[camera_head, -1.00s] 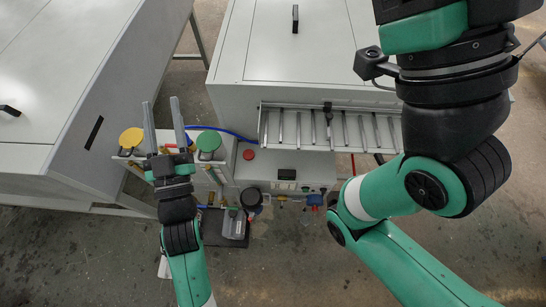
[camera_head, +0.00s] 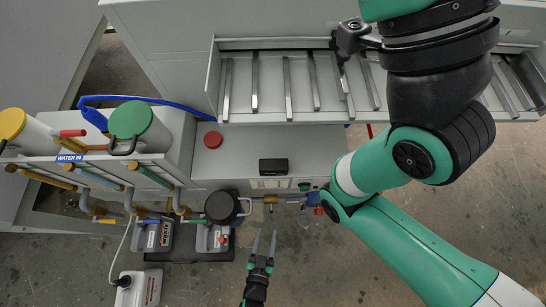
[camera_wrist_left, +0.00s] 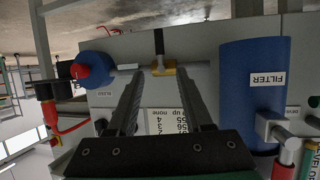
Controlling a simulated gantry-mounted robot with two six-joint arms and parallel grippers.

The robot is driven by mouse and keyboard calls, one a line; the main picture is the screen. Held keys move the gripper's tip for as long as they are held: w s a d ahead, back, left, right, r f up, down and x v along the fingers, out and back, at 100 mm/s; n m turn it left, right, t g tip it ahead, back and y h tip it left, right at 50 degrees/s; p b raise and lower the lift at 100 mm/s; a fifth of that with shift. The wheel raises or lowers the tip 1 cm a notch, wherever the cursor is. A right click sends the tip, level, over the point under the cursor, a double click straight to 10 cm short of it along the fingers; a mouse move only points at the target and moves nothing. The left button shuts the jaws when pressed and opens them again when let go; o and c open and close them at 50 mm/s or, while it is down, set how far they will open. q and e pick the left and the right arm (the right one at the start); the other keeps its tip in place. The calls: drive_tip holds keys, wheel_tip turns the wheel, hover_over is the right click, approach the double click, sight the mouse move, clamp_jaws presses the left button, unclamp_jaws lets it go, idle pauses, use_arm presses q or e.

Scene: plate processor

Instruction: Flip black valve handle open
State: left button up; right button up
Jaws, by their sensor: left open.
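A brass valve (camera_wrist_left: 163,69) with a thin black handle (camera_wrist_left: 159,42) is on the front of the grey machine, between the fingers in the left wrist view. The handle points up in that view. In the head view the brass valve (camera_head: 270,198) is small, and its handle is hard to make out. My left gripper (camera_head: 264,240) is open and empty, with its fingers pointing toward the machine front below the valve. The left wrist view shows its two fingers (camera_wrist_left: 158,76) apart, on either side of the valve.
A blue cylinder labelled FILTER (camera_wrist_left: 262,90) stands beside the valve, and a blue part with a red knob (camera_wrist_left: 90,70) is on the other side. A red button (camera_head: 213,140) is on the machine top. A slotted tray (camera_head: 300,118) lies behind. Several bottles and pipes are at left.

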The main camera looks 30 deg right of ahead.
sight(271, 212)
use_arm(q)
drive_tip(key=b+x, duration=0.7)
drive_tip(key=x, duration=0.3)
drive_tip(key=shift+w+d+f, duration=0.15)
drive_tip(key=shift+w+f, duration=0.05)
drive_tip(key=shift+f, duration=0.05)
drive_tip(key=shift+w+d, duration=0.2)
drive_tip(key=shift+s+a+r, duration=0.1)
drive_tip(key=shift+c, duration=0.6)
clamp_jaws()
use_arm(e)
wheel_tip(271, 212, down, 8)
drive_tip(key=shift+s+a+r, duration=0.2)
drive_tip(key=shift+r, duration=0.05)
